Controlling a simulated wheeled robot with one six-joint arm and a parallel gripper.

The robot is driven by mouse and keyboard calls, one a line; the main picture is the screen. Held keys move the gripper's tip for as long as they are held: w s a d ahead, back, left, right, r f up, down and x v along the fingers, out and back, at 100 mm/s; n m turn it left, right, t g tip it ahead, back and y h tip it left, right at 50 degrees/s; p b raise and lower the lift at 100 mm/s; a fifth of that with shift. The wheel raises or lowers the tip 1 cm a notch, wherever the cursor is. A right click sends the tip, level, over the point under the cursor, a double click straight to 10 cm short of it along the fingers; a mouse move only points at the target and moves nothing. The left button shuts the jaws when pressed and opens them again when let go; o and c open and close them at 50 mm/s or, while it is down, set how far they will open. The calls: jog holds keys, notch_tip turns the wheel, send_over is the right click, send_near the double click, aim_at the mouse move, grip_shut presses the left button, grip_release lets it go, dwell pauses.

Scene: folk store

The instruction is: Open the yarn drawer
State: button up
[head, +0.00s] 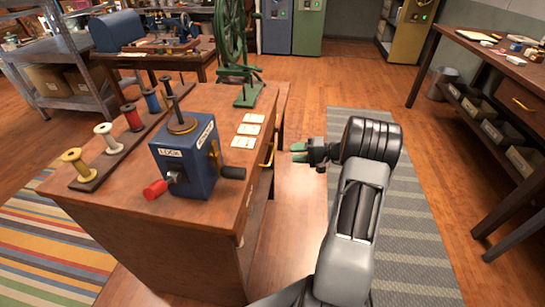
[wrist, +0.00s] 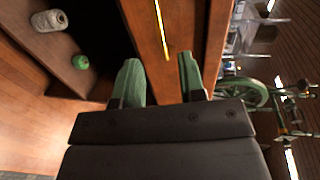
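The wooden cabinet (head: 225,235) stands left of my gripper. A brass bar handle (head: 268,155) is on its right-hand face; a yellow bar handle (wrist: 162,28) also shows in the wrist view on a brown wooden drawer front (wrist: 148,40). No gap around that front can be made out. My gripper (head: 299,152) is to the right of the handle, apart from it. In the wrist view its green fingers (wrist: 158,80) are spread, with nothing between the tips, and the handle lies ahead between their lines. A pale spool (wrist: 49,20) and a green ball (wrist: 80,62) sit in a dark recess beside the front.
Grey striped matting (head: 400,240) covers the floor at right. A workbench (head: 490,60) stands farther right.

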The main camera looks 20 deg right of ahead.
aim_at(272, 153)
jog(key=b+x, duration=0.1)
jog(key=x, duration=0.8)
jog(key=shift+a, duration=0.1)
grip_shut()
dwell(0.4)
